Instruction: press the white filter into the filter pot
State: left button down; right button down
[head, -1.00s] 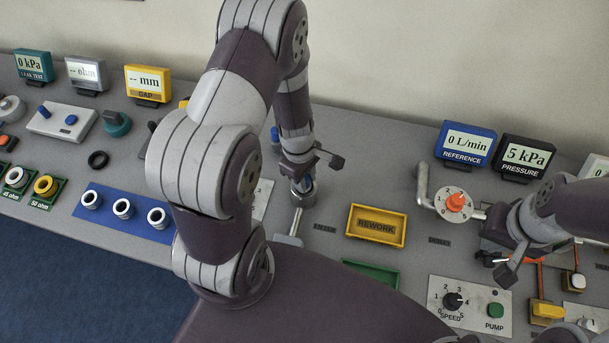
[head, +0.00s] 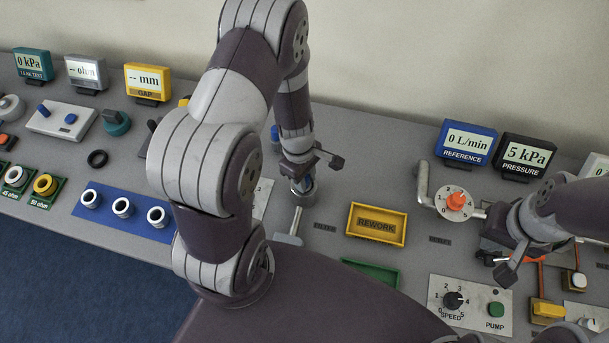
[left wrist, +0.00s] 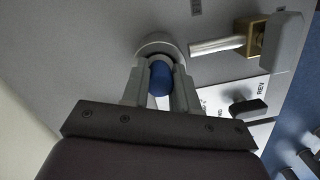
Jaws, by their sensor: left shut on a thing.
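My left gripper (head: 301,184) points down at a round grey metal pot (head: 303,198) on the table. In the left wrist view its fingers (left wrist: 160,92) are shut on a blue cylindrical thing (left wrist: 160,76). A pale grey round rim (left wrist: 160,43) shows just beyond the fingertips, around or beside the blue thing; I cannot tell which. No white filter shows clearly; the fingers and arm hide the inside of the pot. My right gripper (head: 497,260) is at the right, near the valve pipe; its fingertips are not clear.
A valve with an orange knob (head: 456,201) stands further right. A blue mat (head: 105,205) with white rings is at left.

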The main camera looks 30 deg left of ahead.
pick_arm(q)
jog(key=c, duration=0.8)
grip_release()
jog(key=r, duration=0.4)
jog(key=a+r, duration=0.1)
jog(key=r, duration=0.3)
jog(key=r+p, duration=0.1)
jog(key=r, duration=0.3)
jog(key=shift+w+a+r, duration=0.15)
jog(key=shift+a+r, duration=0.1)
